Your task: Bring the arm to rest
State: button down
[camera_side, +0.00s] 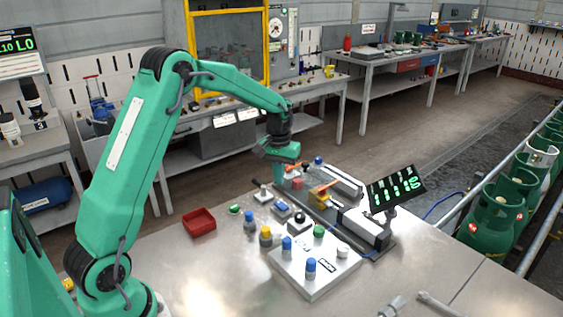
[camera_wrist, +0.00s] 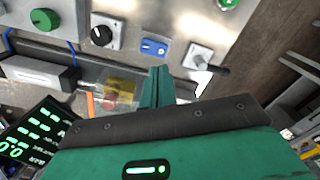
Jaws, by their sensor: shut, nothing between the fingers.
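My gripper (camera_side: 279,172) is at the end of my green arm, reaching over the back of the metal worktable (camera_side: 205,262) in the side view. In the wrist view its green fingers (camera_wrist: 157,86) are together with nothing between them. It hangs above the left end of the small conveyor station, close to a lever switch and a pinkish-red block (camera_side: 297,183). Whether the fingertips touch anything below cannot be told.
A white panel (camera_side: 325,276) with blue and green knobs stands at the table's front. A red tray (camera_side: 199,222) lies to its left. A display (camera_side: 397,190) with green digits stands at right. Green gas cylinders (camera_side: 494,217) line the far right. The table's left front is clear.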

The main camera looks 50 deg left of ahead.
jog(key=shift+r, duration=0.1)
jog(key=s+d+r+m+t, duration=0.3)
jog(key=s+d+r, duration=0.6)
jog(key=s+r, duration=0.3)
jog(key=s+d+r+m+t, duration=0.1)
jog(key=s+d, duration=0.1)
jog(key=s, duration=0.5)
jog(key=s+d+r+m+t, duration=0.1)
jog(key=s+d+m, duration=0.1)
jog(key=s, duration=0.5)
jog(key=shift+s+d+r+t, duration=0.25)
jog(key=shift+s+d+t, duration=0.05)
jog(key=shift+d, duration=0.25)
jog(key=shift+w, duration=0.1)
